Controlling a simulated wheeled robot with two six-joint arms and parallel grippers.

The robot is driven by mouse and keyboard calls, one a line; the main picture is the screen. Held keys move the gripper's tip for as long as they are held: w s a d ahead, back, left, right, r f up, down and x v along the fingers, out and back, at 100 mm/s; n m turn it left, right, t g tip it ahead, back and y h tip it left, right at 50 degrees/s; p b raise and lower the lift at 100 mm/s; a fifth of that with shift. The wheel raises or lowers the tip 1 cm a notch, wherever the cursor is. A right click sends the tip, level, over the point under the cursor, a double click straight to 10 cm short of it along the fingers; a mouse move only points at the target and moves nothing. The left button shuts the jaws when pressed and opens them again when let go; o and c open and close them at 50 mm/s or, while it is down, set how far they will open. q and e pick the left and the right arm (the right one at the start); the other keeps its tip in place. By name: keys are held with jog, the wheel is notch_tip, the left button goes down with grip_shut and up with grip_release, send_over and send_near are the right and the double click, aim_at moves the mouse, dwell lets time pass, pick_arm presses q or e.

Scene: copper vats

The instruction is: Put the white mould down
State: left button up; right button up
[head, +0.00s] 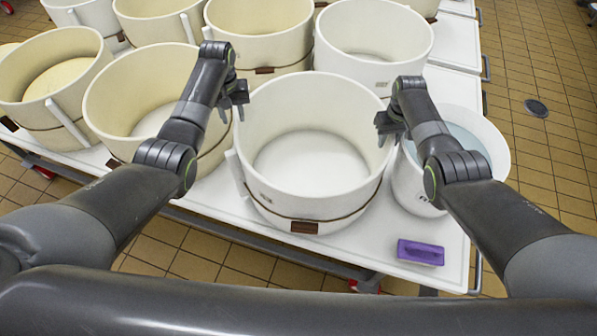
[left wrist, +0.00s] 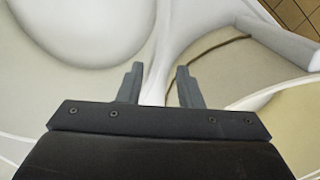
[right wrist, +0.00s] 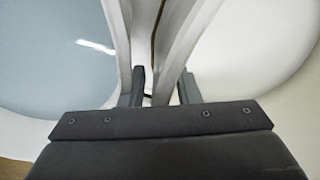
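The white mould (head: 310,204) is a large round open tub with a thin dark band and a brown tag. It is upright at the front of the white table and appears to rest on it. My left gripper (head: 237,106) is at its left rim, and my right gripper (head: 388,126) at its right rim. In the left wrist view the fingers (left wrist: 160,85) are apart, with pale wall between them. In the right wrist view the fingers (right wrist: 163,88) are also apart, around or just above the wall. Finger contact with the wall is hard to see.
A white bucket (head: 408,185) of bluish liquid stands close against the mould's right side. A cream vat (head: 105,125) stands close on its left, with several more vats behind. A purple block (head: 420,252) lies at the front right of the table (head: 345,250). Tiled floor surrounds it.

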pick_arm(q)
jog(key=shift+r, duration=0.55)
jog(key=shift+d, duration=0.1)
pick_arm(e)
jog(key=r, duration=0.6)
jog(key=shift+w+d+r, duration=0.15)
jog(key=shift+d+r, duration=0.1)
jog(key=shift+r, duration=0.05)
jog(key=shift+a+r, duration=0.1)
jog(key=shift+r, duration=0.6)
jog(key=shift+a, duration=0.1)
